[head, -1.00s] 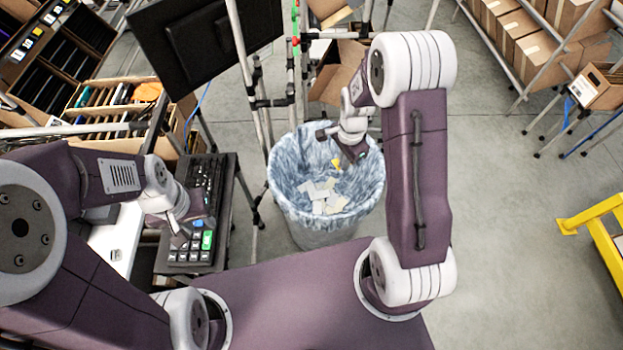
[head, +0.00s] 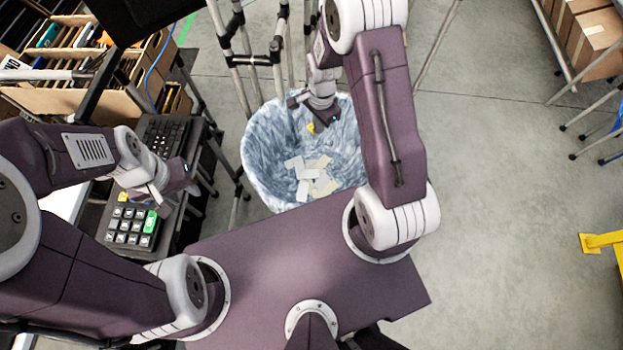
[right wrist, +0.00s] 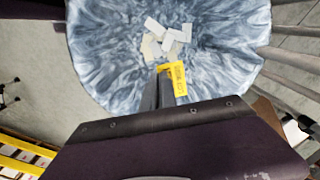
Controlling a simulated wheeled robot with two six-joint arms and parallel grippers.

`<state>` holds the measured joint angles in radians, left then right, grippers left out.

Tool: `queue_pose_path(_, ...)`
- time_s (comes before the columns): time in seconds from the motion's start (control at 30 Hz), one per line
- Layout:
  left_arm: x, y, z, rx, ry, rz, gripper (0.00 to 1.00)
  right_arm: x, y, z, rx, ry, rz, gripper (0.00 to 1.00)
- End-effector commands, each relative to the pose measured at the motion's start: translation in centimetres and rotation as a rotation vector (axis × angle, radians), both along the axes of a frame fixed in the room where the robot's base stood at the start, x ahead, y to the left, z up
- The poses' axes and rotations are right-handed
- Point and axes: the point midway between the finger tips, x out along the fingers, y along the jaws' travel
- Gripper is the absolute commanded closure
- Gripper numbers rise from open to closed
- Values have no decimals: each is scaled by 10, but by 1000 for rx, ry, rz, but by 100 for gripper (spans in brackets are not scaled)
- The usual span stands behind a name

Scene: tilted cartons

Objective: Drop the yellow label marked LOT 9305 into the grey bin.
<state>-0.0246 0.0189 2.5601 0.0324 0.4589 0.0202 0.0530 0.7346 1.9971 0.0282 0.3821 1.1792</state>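The yellow label (right wrist: 176,78) is held at the tips of my right gripper (right wrist: 160,88), whose fingers look shut on it. Its dark print is too small to read. In the head view the label (head: 311,128) hangs below my right gripper (head: 318,117), over the mouth of the grey bin (head: 262,160). The bin has a mottled blue-grey and white lining, which fills much of the right wrist view (right wrist: 100,60). My left gripper (head: 168,200) is beside the keypad at the left; its fingers are too unclear to tell open from shut.
Several pale paper slips (head: 312,178) lie in the bin. A keypad (head: 132,226) and keyboard (head: 165,137) are on a stand at the left. Metal poles (head: 278,60) rise behind the bin. A yellow frame (head: 603,241) stands at the far right; the floor between is clear.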

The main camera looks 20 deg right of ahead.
Motion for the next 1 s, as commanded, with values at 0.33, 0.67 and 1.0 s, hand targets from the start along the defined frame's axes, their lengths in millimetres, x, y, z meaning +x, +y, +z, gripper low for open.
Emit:
queue_pose_path(0.33,0,0,-13,0,0,0,64,0,0,-13,0,0,0,100)
queue_pose_path(0.67,0,0,-58,0,0,0,64,0,0,-60,0,0,0,100)
queue_pose_path(1.0,0,0,-59,0,0,0,64,0,0,-62,0,0,0,96)
